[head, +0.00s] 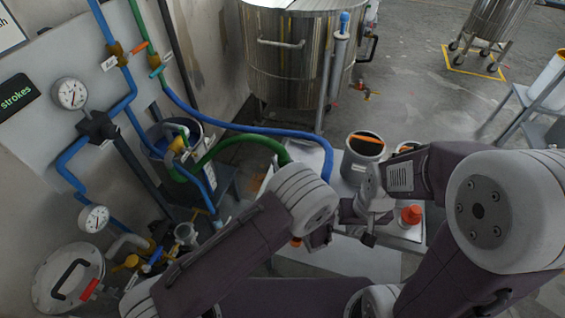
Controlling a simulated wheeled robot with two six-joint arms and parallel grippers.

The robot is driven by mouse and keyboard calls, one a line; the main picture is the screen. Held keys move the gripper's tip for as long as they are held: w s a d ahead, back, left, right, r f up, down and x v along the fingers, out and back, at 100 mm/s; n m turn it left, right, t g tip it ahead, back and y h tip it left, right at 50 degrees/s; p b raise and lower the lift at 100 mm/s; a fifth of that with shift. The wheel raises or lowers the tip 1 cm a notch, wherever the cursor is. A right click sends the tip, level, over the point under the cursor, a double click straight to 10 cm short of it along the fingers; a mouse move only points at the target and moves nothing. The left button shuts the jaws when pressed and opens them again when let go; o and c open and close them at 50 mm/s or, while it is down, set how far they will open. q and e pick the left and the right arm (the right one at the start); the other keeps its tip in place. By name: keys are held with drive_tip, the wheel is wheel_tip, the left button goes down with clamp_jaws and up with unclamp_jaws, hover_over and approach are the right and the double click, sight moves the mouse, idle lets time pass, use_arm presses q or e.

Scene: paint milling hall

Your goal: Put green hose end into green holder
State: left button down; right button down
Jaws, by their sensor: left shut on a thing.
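The green hose (238,142) arches from beside the blue tub at left across to my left wrist and passes out of sight behind it. My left gripper (318,238) is shut over the metal table; my own wrist hides most of its fingers and the hose end in them. My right gripper (368,228) is just right of it, over the same table, and its finger gap is not clear. I cannot make out a green holder for certain.
A blue hose (262,131) crosses to the metal table (308,152). A can with an orange stick (362,158) and a red-orange capped container (411,214) stand on the table. A large steel tank (290,60) is behind. Gauges (71,93) and pipes fill the left wall.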

idle(0.7)
use_arm(q)
drive_tip(key=shift+f+b, duration=1.3)
drive_tip(key=shift+f, duration=0.15)
drive_tip(key=shift+f, duration=0.25)
drive_tip(key=shift+f+b, duration=0.35)
drive_tip(key=shift+b, duration=0.1)
drive_tip(key=shift+f+b, duration=0.3)
drive_tip(key=shift+f, duration=0.05)
drive_tip(key=shift+f+b, duration=0.3)
drive_tip(key=shift+f, duration=0.05)
drive_tip(key=shift+f, duration=0.15)
drive_tip(key=c, duration=1)
unclamp_jaws()
